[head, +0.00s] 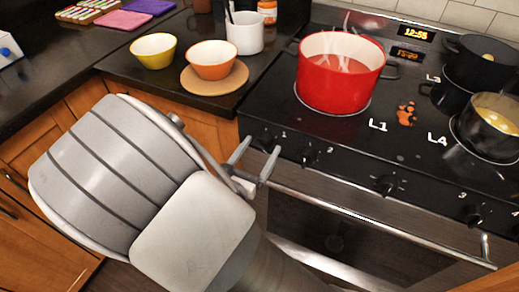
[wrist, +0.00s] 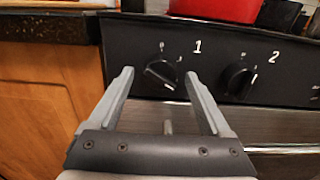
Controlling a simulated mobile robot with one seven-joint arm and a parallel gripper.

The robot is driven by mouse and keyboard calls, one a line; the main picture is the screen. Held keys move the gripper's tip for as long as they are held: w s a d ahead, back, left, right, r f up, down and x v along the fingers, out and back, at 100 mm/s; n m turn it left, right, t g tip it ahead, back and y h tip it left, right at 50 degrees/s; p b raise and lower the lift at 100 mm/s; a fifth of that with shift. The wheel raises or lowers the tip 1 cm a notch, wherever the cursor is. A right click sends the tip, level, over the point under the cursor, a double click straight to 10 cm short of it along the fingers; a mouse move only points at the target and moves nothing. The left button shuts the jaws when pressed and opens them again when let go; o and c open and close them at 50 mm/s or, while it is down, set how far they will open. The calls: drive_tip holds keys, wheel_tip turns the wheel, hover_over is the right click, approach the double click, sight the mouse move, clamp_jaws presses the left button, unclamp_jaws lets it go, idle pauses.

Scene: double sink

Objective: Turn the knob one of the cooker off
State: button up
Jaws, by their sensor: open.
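Knob one (wrist: 160,73) is a round black knob on the cooker's front panel, left of the printed "1" in the wrist view. Its pointer is turned at a slant, not straight up. In the head view my gripper hides most of it. My gripper (head: 255,165) is open and empty, in front of the panel at its left end. In the wrist view my gripper (wrist: 165,88) has its two fingers spread on either side of the knob's lower part; I cannot tell whether they touch it. The cooker (head: 360,210) has a steaming red pot (head: 338,88) on its burner.
Knob two (wrist: 237,79) is just right of my fingers. More knobs (head: 387,186) run along the panel, above the oven handle (head: 350,215). Two dark pots (head: 490,125) stand on the right burners. Bowls (head: 154,50) and a white mug (head: 244,35) stand on the left counter.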

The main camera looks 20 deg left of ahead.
drive_tip(key=shift+w, duration=0.15)
clamp_jaws()
idle(0.4)
